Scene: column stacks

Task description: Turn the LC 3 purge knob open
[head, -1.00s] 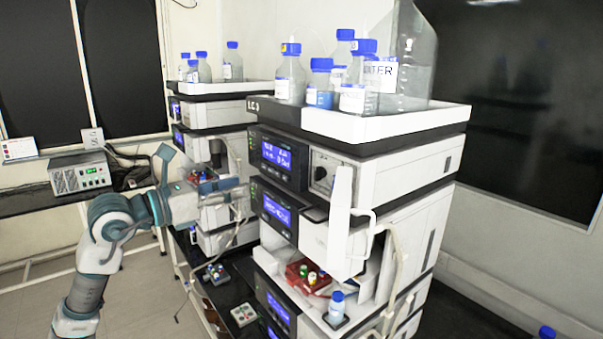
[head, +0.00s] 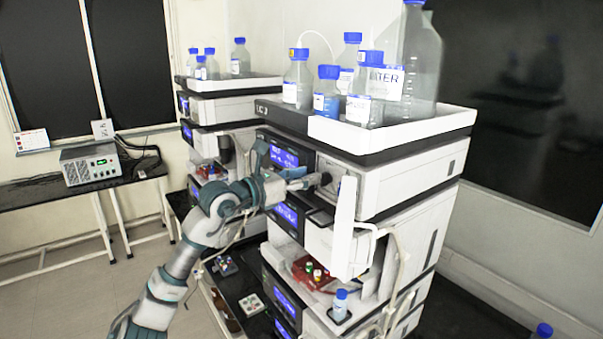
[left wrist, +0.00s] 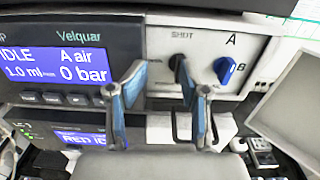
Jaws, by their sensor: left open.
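The LC 3 stack (head: 390,190) stands in the middle of the head view, with its name on the tray rim. In the left wrist view a black knob (left wrist: 179,68) sits on its white front panel under the word SHUT. A blue knob (left wrist: 224,70) is to its right, under the letter A. The display (left wrist: 60,65) at left reads IDLE, A air, 0 bar. My left gripper (left wrist: 160,82) is open and empty in front of the panel. Its right finger overlaps the lower part of the black knob; contact cannot be told. The gripper also shows at the panel in the head view (head: 310,181).
Several blue-capped bottles (head: 297,82) stand in the white tray (head: 400,128) on top. A white open door (head: 343,235) juts out below right of the knob. A second stack (head: 230,90) stands behind at left. A grey box (head: 92,165) is on the left bench.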

